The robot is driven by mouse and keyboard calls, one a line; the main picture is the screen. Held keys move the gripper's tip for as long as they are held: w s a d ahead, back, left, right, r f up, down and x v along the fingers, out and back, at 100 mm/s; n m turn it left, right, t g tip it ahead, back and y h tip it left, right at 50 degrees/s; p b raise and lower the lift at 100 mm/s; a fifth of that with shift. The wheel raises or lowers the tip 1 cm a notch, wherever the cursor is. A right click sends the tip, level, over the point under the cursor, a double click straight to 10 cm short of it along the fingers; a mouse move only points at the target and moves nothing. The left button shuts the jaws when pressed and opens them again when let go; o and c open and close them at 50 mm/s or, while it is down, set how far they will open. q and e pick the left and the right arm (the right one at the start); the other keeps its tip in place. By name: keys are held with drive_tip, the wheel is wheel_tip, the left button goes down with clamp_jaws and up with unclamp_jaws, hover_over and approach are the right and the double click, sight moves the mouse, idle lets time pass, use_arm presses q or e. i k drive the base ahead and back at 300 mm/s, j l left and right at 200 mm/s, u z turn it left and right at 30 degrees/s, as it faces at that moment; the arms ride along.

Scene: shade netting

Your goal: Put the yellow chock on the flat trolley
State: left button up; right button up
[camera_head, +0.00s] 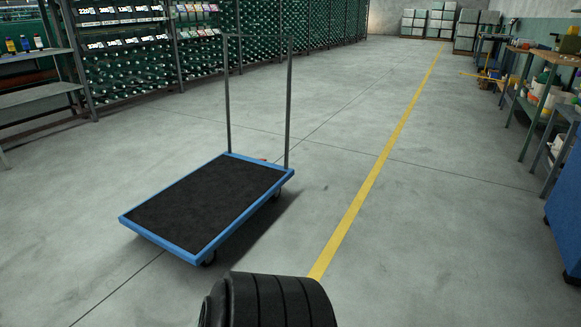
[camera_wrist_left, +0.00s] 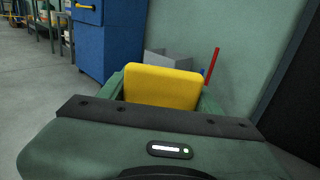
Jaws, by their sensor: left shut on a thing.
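The flat trolley (camera_head: 205,205) stands on the concrete floor left of the middle in the head view. Its deck is black with a blue rim and looks empty. Two grey uprights rise at its far end. The yellow chock (camera_wrist_left: 162,86) shows in the left wrist view, between the green fingers of my left gripper (camera_wrist_left: 162,96), which is shut on it. Its lower part is hidden behind the gripper body. The chock and my left gripper do not show in the head view. My right gripper is in neither view.
A yellow floor line (camera_head: 378,170) runs right of the trolley, with clear floor around. Green racks (camera_head: 130,75) and a grey bench (camera_head: 38,95) are at the left. Shelves (camera_head: 535,95) line the right. A blue cabinet (camera_wrist_left: 108,38) and a green wall (camera_wrist_left: 205,25) show in the wrist view.

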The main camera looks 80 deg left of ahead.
sight(199, 201)
drive_tip(key=k+j+u, duration=0.15)
drive_tip(key=j+u, duration=0.3)
drive_tip(key=j, duration=0.15)
drive_tip(key=j+u, duration=0.4)
drive_tip(key=j, duration=0.15)
drive_tip(key=j+u, duration=0.45)
drive_tip(key=j, duration=0.2)
drive_tip(key=i+j+u, duration=0.1)
drive_tip(key=j+u, duration=0.3)
drive_tip(key=j, duration=0.2)
drive_tip(key=i+j, duration=0.1)
drive_tip(key=j, duration=0.3)
drive_tip(key=i+j, duration=0.1)
drive_tip(key=j, duration=0.25)
drive_tip(key=i+j, duration=0.15)
drive_tip(key=j, duration=0.25)
drive_tip(key=i+j, duration=0.1)
drive_tip(key=j, duration=0.25)
drive_tip(key=u, duration=0.05)
